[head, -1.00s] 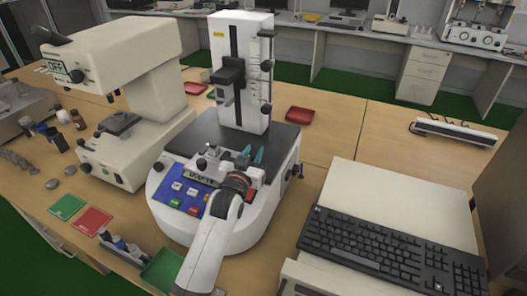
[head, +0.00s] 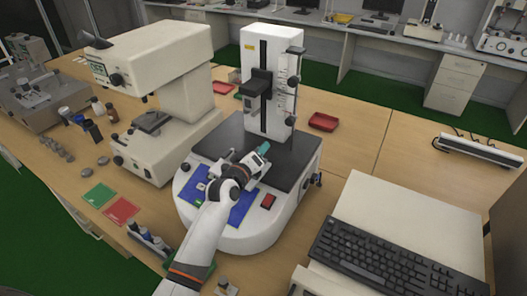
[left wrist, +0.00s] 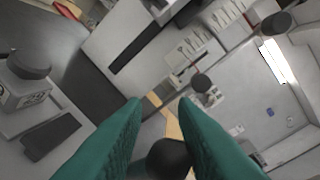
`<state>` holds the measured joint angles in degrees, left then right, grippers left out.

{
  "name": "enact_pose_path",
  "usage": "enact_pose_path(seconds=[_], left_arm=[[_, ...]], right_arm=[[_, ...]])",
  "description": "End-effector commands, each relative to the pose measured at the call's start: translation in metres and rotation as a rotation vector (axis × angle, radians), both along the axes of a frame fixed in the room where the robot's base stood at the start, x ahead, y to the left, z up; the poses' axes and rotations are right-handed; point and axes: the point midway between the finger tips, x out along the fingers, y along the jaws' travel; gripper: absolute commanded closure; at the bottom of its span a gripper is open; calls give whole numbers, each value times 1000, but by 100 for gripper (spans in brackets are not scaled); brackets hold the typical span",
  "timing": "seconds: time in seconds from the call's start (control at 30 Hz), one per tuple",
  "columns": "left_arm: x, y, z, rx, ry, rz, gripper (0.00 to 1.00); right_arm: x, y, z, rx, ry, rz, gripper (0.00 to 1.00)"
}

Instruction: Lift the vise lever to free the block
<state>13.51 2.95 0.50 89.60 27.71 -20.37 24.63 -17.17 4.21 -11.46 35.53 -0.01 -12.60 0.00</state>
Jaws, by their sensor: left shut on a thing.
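My left gripper (head: 265,149) reaches over the front of the white testing machine (head: 265,236), near the dark plate at the foot of its column. In the left wrist view its teal fingers (left wrist: 158,125) are closed around a dark round knob (left wrist: 168,158), which looks like the end of the vise lever. The lever's shaft is hidden by the fingers. In the head view my wrist covers the area around the fingertips, so I cannot make out the vise or the block. My right gripper is not in view.
The machine's column (head: 270,85) with its black carriage (head: 257,83) rises just behind the gripper. A second white machine (head: 150,60) stands to the left. A keyboard (head: 385,262) lies at the right. Red trays (head: 322,122) lie on the bench, with open wood beyond them.

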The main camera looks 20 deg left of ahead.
Motion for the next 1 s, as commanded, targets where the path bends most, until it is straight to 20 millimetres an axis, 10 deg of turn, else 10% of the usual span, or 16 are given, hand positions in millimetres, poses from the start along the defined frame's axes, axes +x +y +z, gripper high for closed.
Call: enact_pose_path(seconds=[0.83,0.87,1.0], left_arm=[[0,4,-11,-146,52,-9,100],[-1,4,-11,-146,52,-9,73],[0,5,-10,-144,48,-7,50]], right_arm=[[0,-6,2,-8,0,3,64],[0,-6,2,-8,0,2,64],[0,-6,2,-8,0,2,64]])
